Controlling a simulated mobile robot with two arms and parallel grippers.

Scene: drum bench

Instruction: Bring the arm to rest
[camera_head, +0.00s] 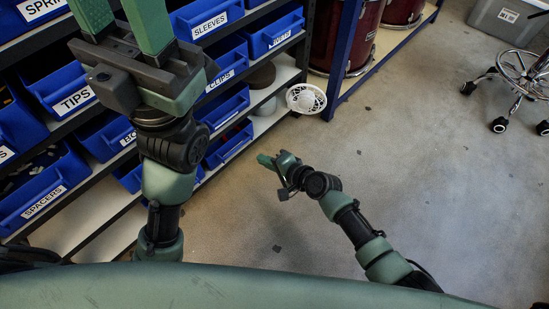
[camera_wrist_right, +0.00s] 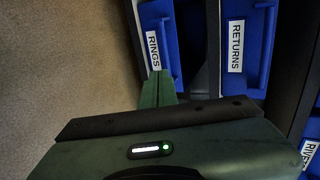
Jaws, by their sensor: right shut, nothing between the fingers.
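My right gripper (camera_head: 264,160) reaches in from the lower right over bare floor. Its green fingers are shut and empty, pointing left toward the shelf of bins. In the right wrist view the closed fingers (camera_wrist_right: 157,88) show in front of the blue bins, with nothing held. My left gripper (camera_head: 120,12) is raised at the upper left, in front of the shelf. Its two green fingers stand apart with nothing visible between them; their tips are cut off by the top edge.
A shelf rack (camera_head: 97,224) of labelled blue bins fills the left. The right wrist view shows a RINGS bin (camera_wrist_right: 166,25) and a RETURNS bin (camera_wrist_right: 256,60). A white fan-like item (camera_head: 306,98), red drums (camera_head: 345,35) and a wheeled stool (camera_head: 520,75) stand farther back. Floor (camera_head: 420,160) is clear.

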